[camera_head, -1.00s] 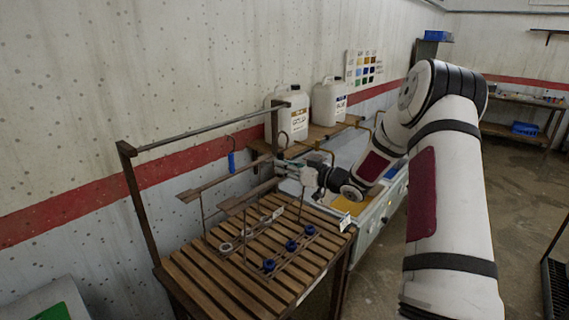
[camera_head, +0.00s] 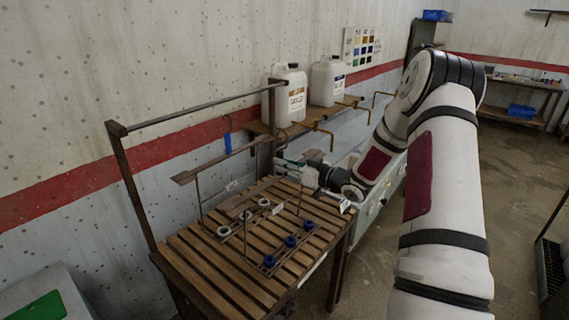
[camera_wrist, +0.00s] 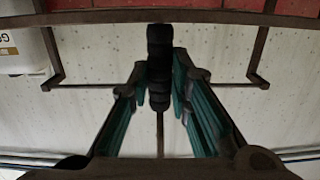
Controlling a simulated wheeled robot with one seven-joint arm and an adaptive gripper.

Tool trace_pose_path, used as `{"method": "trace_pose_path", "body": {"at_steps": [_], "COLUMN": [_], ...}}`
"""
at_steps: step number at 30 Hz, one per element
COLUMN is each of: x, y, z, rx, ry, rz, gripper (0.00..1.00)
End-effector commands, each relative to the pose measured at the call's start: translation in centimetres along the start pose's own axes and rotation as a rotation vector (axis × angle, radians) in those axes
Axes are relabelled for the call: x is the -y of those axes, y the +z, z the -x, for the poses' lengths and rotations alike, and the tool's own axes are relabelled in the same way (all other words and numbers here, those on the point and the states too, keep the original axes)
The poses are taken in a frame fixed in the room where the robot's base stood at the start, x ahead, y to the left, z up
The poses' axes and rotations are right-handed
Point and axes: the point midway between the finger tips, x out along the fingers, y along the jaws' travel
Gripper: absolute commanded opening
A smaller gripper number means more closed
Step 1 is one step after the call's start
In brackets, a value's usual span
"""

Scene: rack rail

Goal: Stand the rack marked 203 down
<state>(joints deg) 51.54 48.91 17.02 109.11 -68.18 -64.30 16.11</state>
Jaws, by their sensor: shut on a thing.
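A dark rack with several blue pieces (camera_head: 290,241) along its base is over the slatted table (camera_head: 196,262), nearer the front than a second rack. My gripper (camera_head: 303,168) is at its far upper end, partly hidden by my arm. In the wrist view my gripper (camera_wrist: 160,90) is shut on a black ribbed handle (camera_wrist: 160,65), which I take to be this rack's. The rack looks upright and low over the slats; I cannot tell if it touches them. Its number is not readable.
A second rack (camera_head: 183,179) with white rings (camera_head: 223,231) stands behind it on the table. A metal rail (camera_head: 190,107) runs above along the wall. Two white canisters (camera_head: 327,81) stand on a shelf with brass hooks. Small white tags are on the table's right edge.

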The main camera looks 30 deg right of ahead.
Motion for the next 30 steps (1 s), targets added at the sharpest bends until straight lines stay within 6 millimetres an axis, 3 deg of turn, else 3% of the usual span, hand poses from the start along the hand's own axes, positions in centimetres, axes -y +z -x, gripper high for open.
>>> {"method": "trace_pose_path", "body": {"at_steps": [24, 25, 27, 30], "x": [-0.02, -0.03, -0.03, -0.02], "y": [0.4, 0.39, 0.39, 0.44], "z": [-0.08, -0.08, -0.07, -0.06], "rx": [-0.004, -0.004, -0.004, -0.003], "ry": [0.0, 0.0, 0.0, 0.0], "rz": [0.002, 0.002, 0.002, 0.001], "gripper": [0.0, 0.23, 0.39, 0.42]}}
